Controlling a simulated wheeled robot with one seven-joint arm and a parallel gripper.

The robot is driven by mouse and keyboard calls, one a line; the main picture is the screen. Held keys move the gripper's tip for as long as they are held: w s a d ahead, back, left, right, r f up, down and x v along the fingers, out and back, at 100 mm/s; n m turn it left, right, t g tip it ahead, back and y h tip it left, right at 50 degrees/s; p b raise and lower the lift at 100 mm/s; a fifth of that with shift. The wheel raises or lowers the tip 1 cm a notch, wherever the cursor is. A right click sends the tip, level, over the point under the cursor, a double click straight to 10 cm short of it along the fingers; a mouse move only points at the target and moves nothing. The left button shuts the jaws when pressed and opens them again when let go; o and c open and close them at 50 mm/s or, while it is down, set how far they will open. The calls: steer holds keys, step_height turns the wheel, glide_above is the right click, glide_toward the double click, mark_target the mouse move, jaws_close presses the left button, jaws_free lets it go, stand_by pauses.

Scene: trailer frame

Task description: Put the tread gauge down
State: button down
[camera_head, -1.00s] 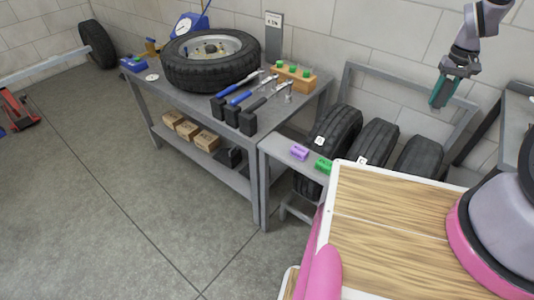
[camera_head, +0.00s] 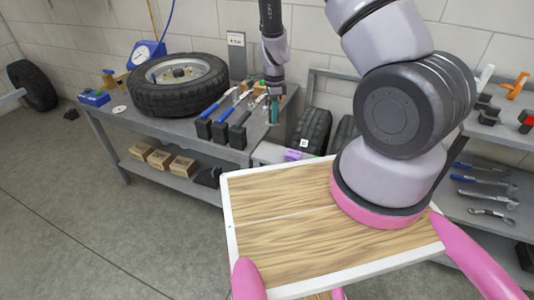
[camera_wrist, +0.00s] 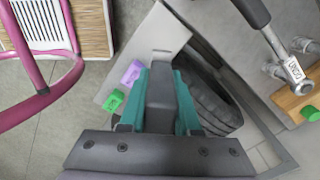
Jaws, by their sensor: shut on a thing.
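My gripper (camera_head: 273,108) is at the right end of the workbench in the head view, pointing down. In the wrist view its teal fingers (camera_wrist: 160,85) are shut on a dark grey piece (camera_wrist: 160,93), which seems to be the tread gauge. Its lower end and full shape are hidden. Below the fingers is a grey ledge (camera_wrist: 143,42) with a purple block (camera_wrist: 131,73) and a green block (camera_wrist: 114,101). I cannot tell whether the held piece touches anything.
The workbench (camera_head: 185,127) carries a large tyre (camera_head: 178,84), several handled tools (camera_head: 236,117) and a wooden socket holder (camera_wrist: 298,100). Upright tyres (camera_head: 311,130) stand beside it. A tool shelf (camera_head: 480,215) is at the right.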

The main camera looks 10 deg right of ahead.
mark_target(269, 123)
steer(key=f+m, duration=0.1)
steer(key=m, duration=0.1)
steer(key=a+m, duration=0.1)
steer(key=m, duration=0.1)
steer(key=f+m, duration=0.1)
steer(key=shift+s+a+f+m, duration=0.15)
steer(key=shift+a+f+m, duration=0.1)
steer(key=shift+f+m, duration=0.4)
steer(key=shift+m, duration=0.05)
step_height(269, 123, down, 10)
steer(key=shift+r, duration=0.2)
steer(key=shift+f, duration=0.15)
steer(key=c, duration=0.6)
jaws_free()
